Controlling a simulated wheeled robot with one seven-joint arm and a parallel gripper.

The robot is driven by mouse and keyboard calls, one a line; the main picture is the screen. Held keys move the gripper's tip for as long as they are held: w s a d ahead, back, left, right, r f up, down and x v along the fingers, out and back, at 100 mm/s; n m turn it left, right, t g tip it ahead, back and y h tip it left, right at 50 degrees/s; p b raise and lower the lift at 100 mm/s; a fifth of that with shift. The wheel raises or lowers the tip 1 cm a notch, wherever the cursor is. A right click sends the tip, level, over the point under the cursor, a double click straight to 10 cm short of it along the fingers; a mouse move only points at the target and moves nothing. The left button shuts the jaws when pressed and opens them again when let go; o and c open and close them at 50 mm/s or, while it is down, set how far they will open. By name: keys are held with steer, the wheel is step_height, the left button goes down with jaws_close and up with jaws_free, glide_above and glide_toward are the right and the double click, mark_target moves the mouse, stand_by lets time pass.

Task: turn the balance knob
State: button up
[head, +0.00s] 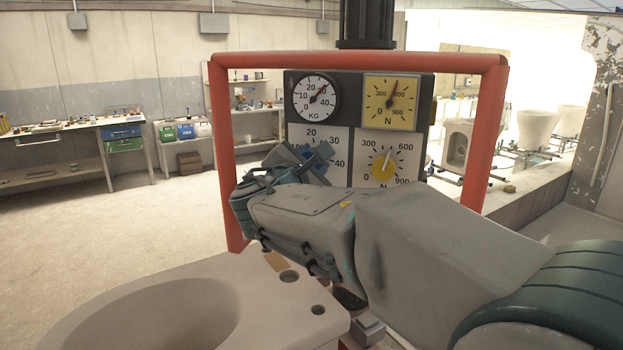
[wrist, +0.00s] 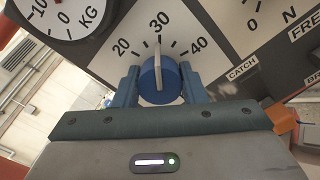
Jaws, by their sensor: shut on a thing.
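A blue knob (wrist: 161,82) with a white pointer sits on a white dial face (wrist: 178,30) in the wrist view. The pointer stands close to the 30 mark, between 20 and 40. My gripper (wrist: 160,76) has its two blue fingers on the left and right sides of the knob, shut on it. In the head view my gripper (head: 312,160) is at the lower left dial of the dark panel (head: 350,118). My gripper covers much of that dial, and the knob is hard to make out there.
Above are a KG gauge (head: 316,97) and a yellow N gauge (head: 391,101). A yellow knob (head: 383,165) is to the right. A red frame (head: 220,150) surrounds the panel. A pale ceramic basin (head: 200,310) is below. Open floor lies left.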

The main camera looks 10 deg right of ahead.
steer(key=shift+m+b, duration=0.5)
steer(key=o, duration=1)
steer(key=b+v, duration=0.2)
steer(key=v, duration=1.2)
steer(key=shift+d, duration=0.1)
